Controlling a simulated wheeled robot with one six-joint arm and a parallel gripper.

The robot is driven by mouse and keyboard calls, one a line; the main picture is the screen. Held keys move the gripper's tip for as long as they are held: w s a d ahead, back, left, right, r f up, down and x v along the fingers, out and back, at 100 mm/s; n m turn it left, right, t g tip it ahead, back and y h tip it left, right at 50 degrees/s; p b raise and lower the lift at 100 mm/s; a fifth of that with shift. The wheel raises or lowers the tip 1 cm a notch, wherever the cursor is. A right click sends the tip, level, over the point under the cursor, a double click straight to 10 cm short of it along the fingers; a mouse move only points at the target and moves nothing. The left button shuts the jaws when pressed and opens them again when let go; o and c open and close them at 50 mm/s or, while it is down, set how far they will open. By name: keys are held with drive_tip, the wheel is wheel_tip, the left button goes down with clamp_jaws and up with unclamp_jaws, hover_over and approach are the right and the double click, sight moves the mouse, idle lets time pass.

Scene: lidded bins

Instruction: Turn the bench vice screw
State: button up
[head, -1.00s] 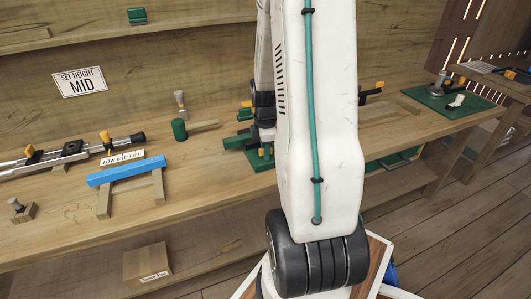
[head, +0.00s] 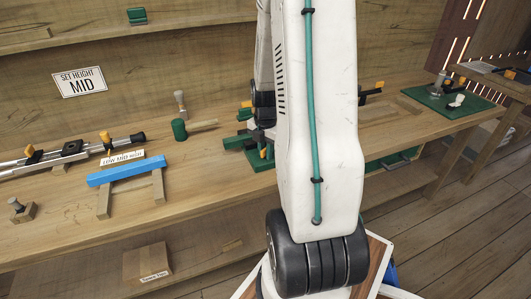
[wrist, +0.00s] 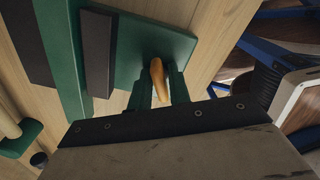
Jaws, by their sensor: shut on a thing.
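The bench vice shows in the wrist view as a green body (wrist: 62,55) with dark jaw faces (wrist: 98,52) and a gap between them. A slim orange-tan handle (wrist: 157,72) stands at its right side. My gripper (wrist: 160,84) has its green fingers on either side of this handle and is shut on it. The screw itself is hidden behind the handle and fingers. In the head view, the vice's green base (head: 262,160) sits on the bench, and my arm covers most of the vice.
A wooden workbench (head: 200,205) runs across the head view. A green mat (head: 450,103) lies at the far right.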

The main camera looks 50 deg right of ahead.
sight(265, 148)
drive_tip(key=shift+n, duration=0.3)
drive_tip(key=n, duration=0.3)
drive_tip(key=shift+n, duration=0.3)
drive_tip(key=n, duration=0.4)
drive_tip(key=o, duration=0.6)
drive_tip(key=shift+c, duration=0.2)
drive_tip(key=shift+r, duration=2.5)
